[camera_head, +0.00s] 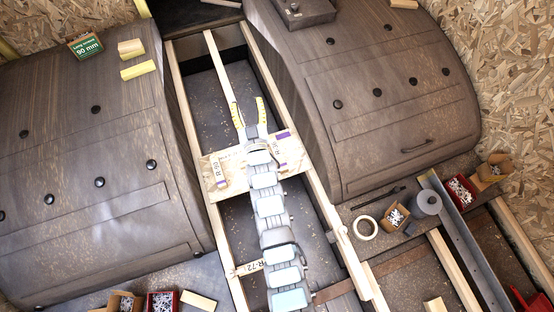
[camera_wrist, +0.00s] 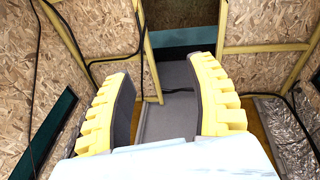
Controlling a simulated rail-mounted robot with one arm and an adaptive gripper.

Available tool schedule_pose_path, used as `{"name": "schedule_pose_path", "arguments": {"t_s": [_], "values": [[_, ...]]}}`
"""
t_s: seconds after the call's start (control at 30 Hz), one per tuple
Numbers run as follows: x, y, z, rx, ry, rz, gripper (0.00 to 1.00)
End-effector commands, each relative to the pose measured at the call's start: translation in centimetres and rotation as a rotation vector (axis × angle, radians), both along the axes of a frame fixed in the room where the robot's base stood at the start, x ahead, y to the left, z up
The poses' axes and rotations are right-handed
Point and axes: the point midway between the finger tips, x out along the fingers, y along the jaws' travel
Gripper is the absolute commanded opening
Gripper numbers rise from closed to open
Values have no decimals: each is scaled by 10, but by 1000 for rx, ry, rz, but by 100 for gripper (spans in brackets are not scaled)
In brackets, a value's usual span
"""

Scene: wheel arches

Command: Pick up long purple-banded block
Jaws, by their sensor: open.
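A pale wood block with a purple band (camera_head: 283,150) lies on the right part of a plywood board (camera_head: 207,188), partly behind my wrist. I cannot tell for sure which is the longer. My gripper (camera_head: 248,108) is open and empty, its yellow-padded fingers reaching beyond the board's far edge. In the wrist view my gripper (camera_wrist: 162,75) shows both fingers wide apart with nothing between them. Neither block shows in the wrist view.
Large brown wheel arches (camera_head: 80,150) and (camera_head: 375,90) flank the channel. Long wooden rails (camera_head: 192,125) run along it, under the board. A marked block (camera_head: 248,268) lies nearer, beside my arm. A tape ring (camera_head: 365,228) and small boxes (camera_head: 396,217) sit at right.

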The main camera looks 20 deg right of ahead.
Motion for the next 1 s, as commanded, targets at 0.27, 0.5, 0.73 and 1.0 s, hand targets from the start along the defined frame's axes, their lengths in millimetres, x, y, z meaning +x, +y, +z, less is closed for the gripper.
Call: {"name": "schedule_pose_path", "arguments": {"t_s": [0.27,0.5,0.73,1.0], "values": [[47,-47,-129,33,377,-30,56],[52,-80,-224,74,709,-31,56],[32,-102,-297,128,1020,-3,56],[-3,-113,-338,184,1280,43,56]]}}
